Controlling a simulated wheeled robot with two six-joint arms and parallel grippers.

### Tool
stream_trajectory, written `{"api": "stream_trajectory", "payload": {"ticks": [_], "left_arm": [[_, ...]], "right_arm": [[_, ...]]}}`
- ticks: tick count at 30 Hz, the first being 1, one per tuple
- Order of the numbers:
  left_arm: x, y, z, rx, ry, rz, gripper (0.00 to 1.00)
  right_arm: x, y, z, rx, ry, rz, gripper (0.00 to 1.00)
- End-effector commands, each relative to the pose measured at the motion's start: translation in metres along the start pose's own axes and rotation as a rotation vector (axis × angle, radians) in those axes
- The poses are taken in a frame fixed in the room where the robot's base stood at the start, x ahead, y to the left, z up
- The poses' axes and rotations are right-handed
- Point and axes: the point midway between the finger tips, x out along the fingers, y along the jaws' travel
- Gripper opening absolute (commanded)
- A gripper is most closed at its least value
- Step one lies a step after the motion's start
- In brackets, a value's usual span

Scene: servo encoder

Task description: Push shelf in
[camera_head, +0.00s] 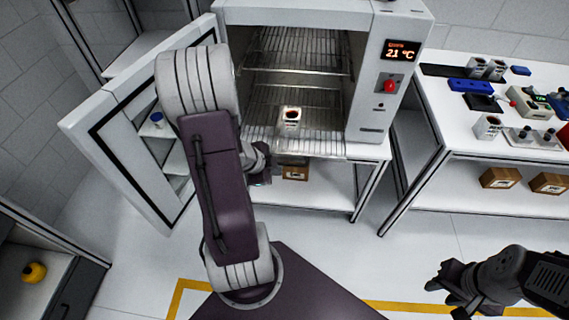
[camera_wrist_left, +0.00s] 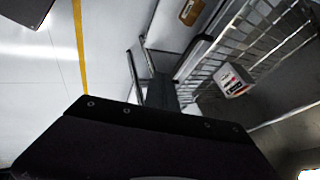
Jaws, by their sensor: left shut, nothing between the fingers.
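The oven-like cabinet (camera_head: 372,128) stands open, with wire shelves inside. The lower wire shelf (camera_head: 325,146) sticks out past the front opening. A white container with a dark label (camera_head: 291,117) sits on it. The shelf's wires (camera_wrist_left: 208,75) and the container (camera_wrist_left: 232,80) also show in the left wrist view. My left gripper (camera_head: 262,166) is shut and empty, just in front and to the left of the shelf's front edge; my arm partly hides it. I cannot tell whether it touches the shelf. My right gripper (camera_head: 448,290) is far from the shelf, at lower right; its finger opening is unclear.
The cabinet door (camera_head: 95,150) is swung open on the left, close to my left arm. A bench (camera_head: 450,120) with containers and instruments stands at right. A brown box (camera_head: 295,172) sits under the cabinet. Floor in front is clear.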

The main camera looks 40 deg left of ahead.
Motion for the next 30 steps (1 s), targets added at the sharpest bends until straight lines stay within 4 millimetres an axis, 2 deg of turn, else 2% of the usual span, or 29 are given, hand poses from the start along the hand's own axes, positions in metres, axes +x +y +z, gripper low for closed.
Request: {"api": "stream_trajectory", "payload": {"ticks": [2, 4, 9, 11, 16, 30], "left_arm": [[0.01, 0.002, -0.001, -0.002, -0.002, 0.009, 0.0], [0.034, 0.005, 0.003, 0.004, -0.003, 0.005, 0.0], [0.069, 0.004, 0.003, 0.003, -0.004, 0.004, 0.0], [0.068, -0.01, 0.001, 0.004, -0.004, 0.001, 0.0], [0.08, -0.027, 0.003, 0.002, -0.004, 0.0, 0.0], [0.085, -0.032, 0.004, 0.001, -0.004, 0.0, 0.0]], "right_arm": [[-0.006, 0.0, -0.001, 0.0, 0.0, 0.0, 0.36], [0.012, 0.0, 0.001, 0.0, 0.001, 0.0, 0.36], [0.029, 0.001, 0.003, 0.0, -0.001, 0.0, 0.36], [0.018, 0.0, 0.002, 0.0, -0.001, 0.0, 0.36], [0.013, 0.0, 0.001, 0.0, 0.0, 0.0, 0.36], [0.012, 0.0, 0.001, 0.0, 0.0, 0.0, 0.36]]}}
